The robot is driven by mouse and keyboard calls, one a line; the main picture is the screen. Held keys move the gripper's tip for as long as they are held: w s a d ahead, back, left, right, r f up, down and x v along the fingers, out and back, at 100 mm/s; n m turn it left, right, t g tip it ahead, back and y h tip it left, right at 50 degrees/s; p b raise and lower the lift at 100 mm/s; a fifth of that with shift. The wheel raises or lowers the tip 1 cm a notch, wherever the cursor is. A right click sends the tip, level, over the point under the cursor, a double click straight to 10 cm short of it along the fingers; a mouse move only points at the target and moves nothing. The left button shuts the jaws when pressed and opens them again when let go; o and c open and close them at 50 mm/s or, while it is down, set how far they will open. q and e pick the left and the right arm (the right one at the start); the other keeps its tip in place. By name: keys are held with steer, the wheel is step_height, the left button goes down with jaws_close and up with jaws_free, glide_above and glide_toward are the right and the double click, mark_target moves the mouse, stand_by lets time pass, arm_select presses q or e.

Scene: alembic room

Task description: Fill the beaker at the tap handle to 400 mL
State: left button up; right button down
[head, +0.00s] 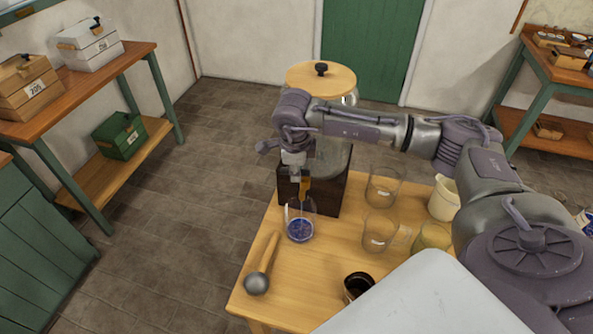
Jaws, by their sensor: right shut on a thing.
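A clear glass beaker (300,231) with blue contents at its bottom stands upright on the wooden table, below the tap handle (305,186). Its graduations are too small to read. The tap handle is small and orange-brown, at the front of a dark wooden stand (327,192). My right gripper (297,177) reaches in from the right and is shut on the tap handle, above the beaker. The fingertips partly hide the tap. I cannot clearly tell whether liquid is running. My left gripper is not in view.
A big glass vessel with a wooden lid (320,79) rises behind my right arm. Glass vessels (383,187) (379,231), a cream jug (444,198) and a dark cup (358,286) stand to the right. A ladle (258,282) lies at the table's front left.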

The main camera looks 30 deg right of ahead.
steer(key=shift+n, duration=0.5)
steer(key=shift+s+a+n+b, duration=0.1)
steer(key=shift+n+b, duration=0.2)
steer(key=shift+b, duration=0.15)
steer(key=shift+m+b, duration=0.3)
steer(key=shift+m, duration=0.4)
steer(key=shift+w+r+m, duration=0.1)
steer(key=shift+w+m, duration=0.1)
steer(key=shift+m, duration=0.3)
